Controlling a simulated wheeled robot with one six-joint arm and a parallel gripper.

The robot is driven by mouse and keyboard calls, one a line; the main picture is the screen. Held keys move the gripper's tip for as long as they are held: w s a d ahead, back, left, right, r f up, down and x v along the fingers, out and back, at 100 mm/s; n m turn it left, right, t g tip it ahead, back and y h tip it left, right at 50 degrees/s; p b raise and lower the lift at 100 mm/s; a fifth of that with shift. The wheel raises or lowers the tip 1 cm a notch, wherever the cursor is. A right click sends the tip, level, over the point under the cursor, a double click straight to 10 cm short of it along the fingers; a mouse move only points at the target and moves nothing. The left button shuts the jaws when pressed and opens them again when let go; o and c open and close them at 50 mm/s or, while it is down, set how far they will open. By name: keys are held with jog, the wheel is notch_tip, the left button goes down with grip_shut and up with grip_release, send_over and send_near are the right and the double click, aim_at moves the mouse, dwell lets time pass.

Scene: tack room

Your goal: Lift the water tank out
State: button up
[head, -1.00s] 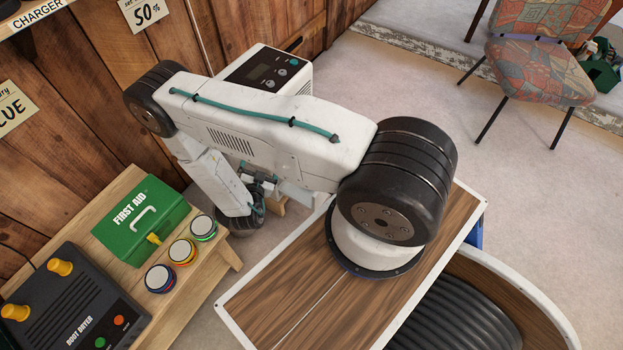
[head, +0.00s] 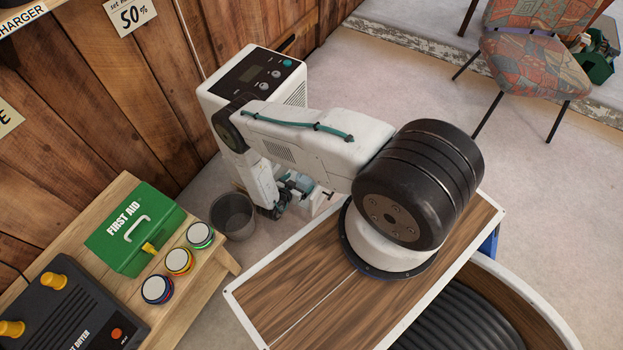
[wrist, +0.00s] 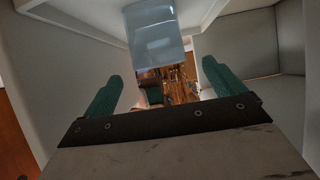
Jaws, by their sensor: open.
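The white dehumidifier-like machine (head: 215,92) with a dark control panel stands against the wooden wall in the head view; my arm covers much of its front. My gripper (head: 300,184) is low in front of it. In the wrist view my gripper (wrist: 160,88) is open, its two green fingers apart with nothing held between them. Pale walls of a recess lie on both sides. A smooth pale blue-grey block (wrist: 158,36), which looks like the water tank, is beyond the fingertips at the top centre, apart from them. Its handle cannot be made out.
A grey bin (head: 233,215) stands on the floor left of my gripper. A wooden bench (head: 222,262) carries a green first aid box (head: 135,228), several round tins and a boot dryer (head: 62,310). A patterned chair (head: 535,65) stands at the back right, with open floor before it.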

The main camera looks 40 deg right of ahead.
send_over(307, 182)
notch_tip(307, 182, down, 4)
jog(key=shift+a+f, duration=0.1)
jog(key=c, duration=1.3)
jog(key=shift+c, duration=0.2)
jog(key=shift+r, duration=0.3)
jog(key=shift+r, duration=1.6)
jog(key=s+a, duration=0.3)
jog(key=a, duration=0.5)
jog(key=s+a, duration=0.3)
jog(key=a, duration=0.5)
jog(key=shift+a, duration=0.4)
jog(key=shift+s, duration=0.1)
